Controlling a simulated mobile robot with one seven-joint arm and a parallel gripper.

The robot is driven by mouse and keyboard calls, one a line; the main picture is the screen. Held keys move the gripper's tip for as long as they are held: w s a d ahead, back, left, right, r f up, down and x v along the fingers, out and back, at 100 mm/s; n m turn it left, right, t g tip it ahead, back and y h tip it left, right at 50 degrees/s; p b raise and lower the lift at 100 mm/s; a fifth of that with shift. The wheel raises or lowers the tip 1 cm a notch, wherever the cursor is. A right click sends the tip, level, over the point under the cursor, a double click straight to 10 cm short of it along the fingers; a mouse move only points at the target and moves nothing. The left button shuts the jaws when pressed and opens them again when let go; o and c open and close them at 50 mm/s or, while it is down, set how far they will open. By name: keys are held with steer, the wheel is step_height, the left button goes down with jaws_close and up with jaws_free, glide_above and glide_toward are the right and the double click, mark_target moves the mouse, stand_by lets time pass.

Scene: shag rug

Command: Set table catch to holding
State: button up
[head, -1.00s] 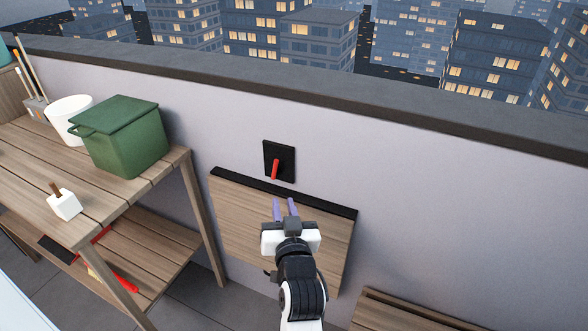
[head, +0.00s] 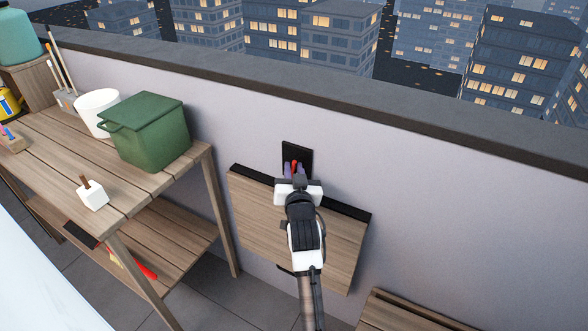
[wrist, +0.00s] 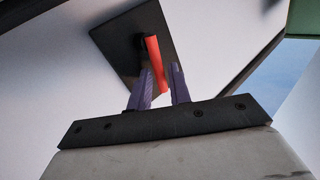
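The table catch is a black square plate (head: 297,153) on the wall with a red lever (head: 294,165), just above the folded wooden table panel (head: 262,217). In the wrist view the plate (wrist: 122,38) and the lever (wrist: 154,58) show clearly, the lever's free end pointing toward my gripper. My gripper (head: 293,171) is at the lever. Its two purple fingers (wrist: 161,88) are apart, one on each side of the lever's free end, with a small gap visible. The gripper's body hides the lower part of the lever in the head view.
A wooden shelf table stands at left with a green lidded box (head: 150,135), a white pot (head: 97,110) and a white block with a brown peg (head: 92,195). A wooden bench (head: 400,312) is at lower right. The wall right of the catch is clear.

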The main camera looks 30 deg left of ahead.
steer(key=shift+c, duration=0.4)
jaws_close()
steer(key=shift+a+r+n+p, duration=0.15)
steer(key=shift+r+n+p, duration=0.2)
steer(key=shift+p, duration=0.35)
steer(key=shift+a+n+g+p, duration=0.15)
steer(key=shift+n+g+p, duration=0.15)
steer(key=shift+p, duration=0.2)
steer(key=shift+a+f+n+g+h+p, duration=0.2)
steer(key=shift+n+g+h+p, duration=0.1)
steer(key=shift+n+h, duration=0.1)
steer(key=shift+d, duration=0.1)
steer(key=shift+o, duration=0.4)
jaws_free()
